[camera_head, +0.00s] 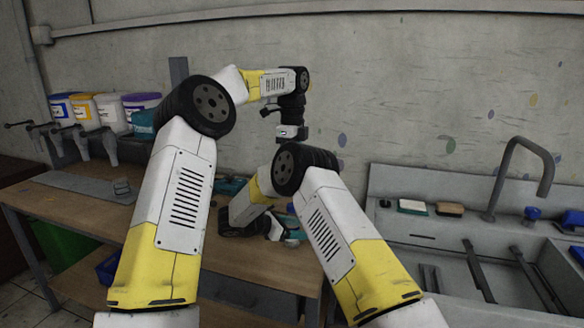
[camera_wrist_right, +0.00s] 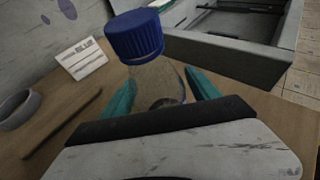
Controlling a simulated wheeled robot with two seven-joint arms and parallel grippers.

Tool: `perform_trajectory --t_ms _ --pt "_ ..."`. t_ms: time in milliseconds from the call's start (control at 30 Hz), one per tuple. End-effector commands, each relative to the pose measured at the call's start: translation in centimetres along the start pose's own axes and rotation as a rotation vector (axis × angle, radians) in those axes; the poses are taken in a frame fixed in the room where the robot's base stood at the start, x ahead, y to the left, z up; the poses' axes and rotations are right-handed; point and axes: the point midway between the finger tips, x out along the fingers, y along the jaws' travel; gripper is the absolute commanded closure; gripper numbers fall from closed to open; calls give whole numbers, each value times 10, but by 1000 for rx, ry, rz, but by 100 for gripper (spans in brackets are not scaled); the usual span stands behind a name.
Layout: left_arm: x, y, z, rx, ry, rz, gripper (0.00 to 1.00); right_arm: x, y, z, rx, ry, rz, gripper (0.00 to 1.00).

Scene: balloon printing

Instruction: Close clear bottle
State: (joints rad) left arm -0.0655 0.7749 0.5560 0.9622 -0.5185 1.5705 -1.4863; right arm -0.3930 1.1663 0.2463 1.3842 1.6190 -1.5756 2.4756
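The clear bottle (camera_wrist_right: 160,82) stands between the teal fingers of my right gripper (camera_wrist_right: 160,95) in the right wrist view. Its see-through body fills the gap, and both fingers lie against its sides. A ribbed blue cap (camera_wrist_right: 135,36) is at the bottle's mouth; I cannot tell how tightly it sits. In the head view my right gripper (camera_head: 290,232) is low over the table, mostly hidden by my right arm. My left gripper (camera_head: 291,133) hangs higher, above and behind my right arm; its fingers cannot be made out.
Paint tubs (camera_head: 111,110) stand at the left. A sink with a tap (camera_head: 517,165) is at the right.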

Motion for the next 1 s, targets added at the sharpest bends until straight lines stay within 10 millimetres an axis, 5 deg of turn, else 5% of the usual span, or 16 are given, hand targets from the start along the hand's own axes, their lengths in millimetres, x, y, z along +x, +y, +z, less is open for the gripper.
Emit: perform_trajectory --t_ms 367,733,1000 --pt "0 0 0 0 0 0 46 -5 0 0 0 0 1 26" --pt "0 0 0 0 0 0 46 -62 1 0 1 0 2 26" --pt "0 0 0 0 0 0 46 -78 0 0 0 0 0 26"
